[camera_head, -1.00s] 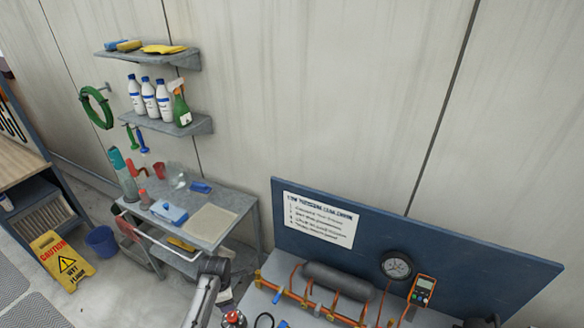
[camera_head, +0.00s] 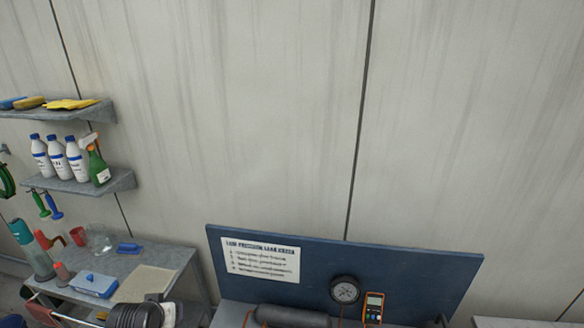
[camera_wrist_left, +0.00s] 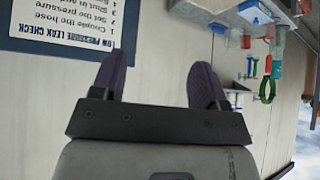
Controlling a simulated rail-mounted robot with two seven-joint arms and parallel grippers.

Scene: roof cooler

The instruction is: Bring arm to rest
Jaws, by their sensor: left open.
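My left gripper (camera_wrist_left: 158,82) shows in the left wrist view with its two dark fingers spread wide apart and nothing between them. Beyond the fingers are the pale wall and the blue board, upside down in this view. In the head view, a dark ribbed part at the bottom edge, left of centre, looks like part of my left arm; its fingers are not visible there. My right gripper is not clearly visible in either view.
A blue backboard (camera_head: 400,265) carries an instruction sheet (camera_head: 260,258), with a pressure gauge (camera_head: 345,290) and an orange meter (camera_head: 373,308) by it. At left, a wall shelf (camera_head: 85,183) holds bottles above a grey cart (camera_head: 172,260). The upper wall is clear.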

